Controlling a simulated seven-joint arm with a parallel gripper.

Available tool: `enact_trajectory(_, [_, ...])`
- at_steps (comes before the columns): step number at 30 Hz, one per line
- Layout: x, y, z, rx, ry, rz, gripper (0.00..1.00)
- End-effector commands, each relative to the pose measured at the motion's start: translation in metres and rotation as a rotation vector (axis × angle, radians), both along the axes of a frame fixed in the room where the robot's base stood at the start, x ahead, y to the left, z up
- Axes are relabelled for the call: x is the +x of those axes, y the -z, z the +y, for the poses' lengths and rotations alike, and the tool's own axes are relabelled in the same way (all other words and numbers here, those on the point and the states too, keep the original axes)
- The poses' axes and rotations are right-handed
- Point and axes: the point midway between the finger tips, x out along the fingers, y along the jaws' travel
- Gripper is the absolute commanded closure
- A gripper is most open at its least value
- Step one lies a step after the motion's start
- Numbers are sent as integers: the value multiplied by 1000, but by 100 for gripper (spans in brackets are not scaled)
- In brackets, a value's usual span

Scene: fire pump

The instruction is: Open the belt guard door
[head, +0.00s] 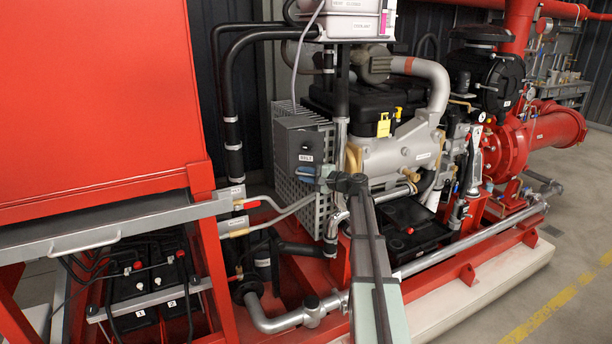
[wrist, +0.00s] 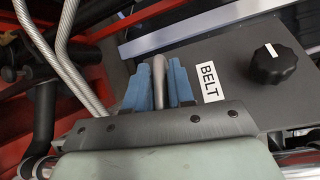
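The belt guard door is a dark grey panel (head: 304,141) on the front of a perforated grey guard, left of the engine in the head view. In the head view my gripper (head: 305,174) is at the panel's lower edge, and the bar is hidden.
A large red cabinet (head: 95,100) and grey shelf rail (head: 120,224) stand at the left. A grey hose (head: 291,211) and silver pipe (head: 285,322) run close to the gripper's left and below. The engine (head: 405,150) is close on the right. Open floor (head: 575,280) lies at the right.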

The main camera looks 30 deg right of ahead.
Motion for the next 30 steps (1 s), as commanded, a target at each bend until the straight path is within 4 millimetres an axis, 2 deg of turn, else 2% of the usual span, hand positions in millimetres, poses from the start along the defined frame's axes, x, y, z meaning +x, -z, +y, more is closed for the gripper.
enact_trajectory(1, [0, 0, 0, 0, 0, 0, 82])
enact_trajectory(7, [0, 0, 0, 0, 0, 0, 100])
enact_trajectory(23, [-1, 0, 1, 0, 6, 0, 100])
enact_trajectory(30, [-6, 0, 8, -1, 83, 0, 100])
